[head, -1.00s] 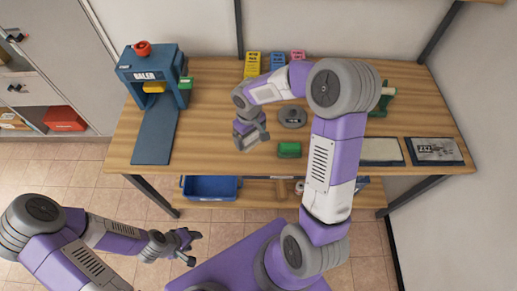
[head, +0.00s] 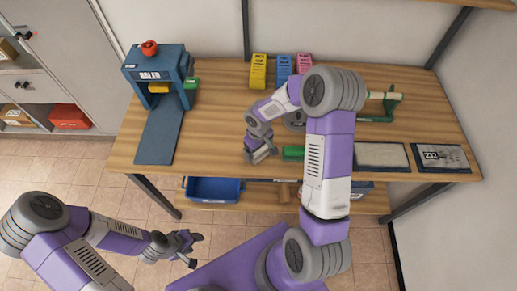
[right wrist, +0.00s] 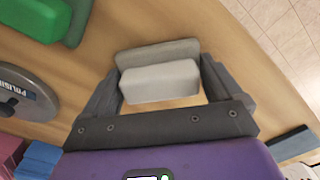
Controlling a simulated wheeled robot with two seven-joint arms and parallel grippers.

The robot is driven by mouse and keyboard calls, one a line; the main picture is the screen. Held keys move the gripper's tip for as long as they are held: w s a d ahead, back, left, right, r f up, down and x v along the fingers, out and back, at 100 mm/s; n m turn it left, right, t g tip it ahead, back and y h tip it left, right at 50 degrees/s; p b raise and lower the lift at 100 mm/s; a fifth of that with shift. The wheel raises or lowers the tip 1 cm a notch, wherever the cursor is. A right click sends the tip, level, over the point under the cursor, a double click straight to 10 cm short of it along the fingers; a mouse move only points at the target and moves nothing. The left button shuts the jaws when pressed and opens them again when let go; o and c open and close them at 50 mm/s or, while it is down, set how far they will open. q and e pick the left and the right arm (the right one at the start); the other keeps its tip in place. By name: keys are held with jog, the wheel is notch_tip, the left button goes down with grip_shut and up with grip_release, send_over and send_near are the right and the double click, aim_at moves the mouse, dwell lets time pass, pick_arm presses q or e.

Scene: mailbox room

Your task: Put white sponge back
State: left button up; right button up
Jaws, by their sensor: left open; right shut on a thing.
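The white sponge (right wrist: 160,84) is a pale block between the fingers of my right gripper (right wrist: 160,68) in the right wrist view. A grey-green slab (right wrist: 155,53) shows right beyond it; I cannot tell if they touch or are joined. In the head view my right gripper (head: 261,154) is low over the wooden table, left of the green block (head: 293,153), and the sponge is hardly visible there. My left gripper (head: 191,246) is open and empty, in front of the table over the floor.
The blue baler (head: 155,75) stands at the table's left. Yellow, blue and pink boxes (head: 259,70) line the back. A grey disc (right wrist: 22,90) lies near the right gripper. A pale mat (head: 381,156) and a dark labelled mat (head: 440,158) lie at the right front. A blue bin (head: 212,189) sits below.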

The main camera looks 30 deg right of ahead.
jog(key=shift+f, duration=0.1)
jog(key=o, duration=0.7)
notch_tip(320, 180, up, 12)
jog(key=shift+r+p, duration=0.2)
jog(key=shift+p, duration=0.65)
